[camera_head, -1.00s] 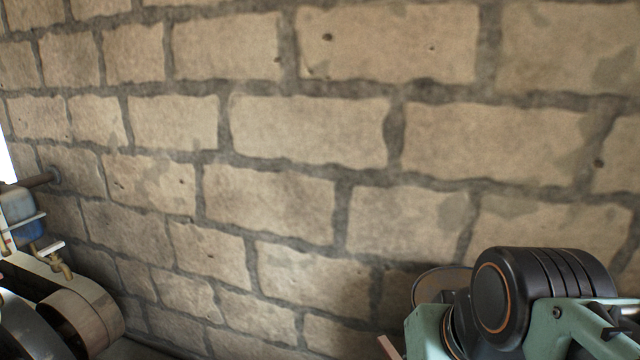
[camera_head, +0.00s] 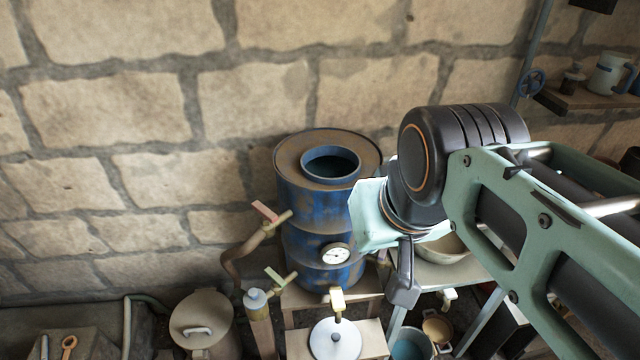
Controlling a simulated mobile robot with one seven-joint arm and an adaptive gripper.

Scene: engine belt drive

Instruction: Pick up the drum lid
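A blue drum (camera_head: 310,215) with a rusty brown top stands against the wall, and a round opening in its top is uncovered. A round tan lid with a pale handle (camera_head: 200,312) lies at the lower left, on top of something barrel-like. A white disc with a dark centre (camera_head: 335,342) lies at the bottom middle; I cannot tell which of the two is the drum lid. My gripper (camera_head: 403,290) hangs to the right of the drum, apart from both round pieces. Only a grey finger part shows, so its opening is hidden.
A pipe with a red-handled valve (camera_head: 265,212) and a second valve (camera_head: 278,279) stand left of the drum. A gauge (camera_head: 335,254) is on its front. A bowl (camera_head: 443,248) and pots are at right. A shelf (camera_head: 585,97) holds a mug.

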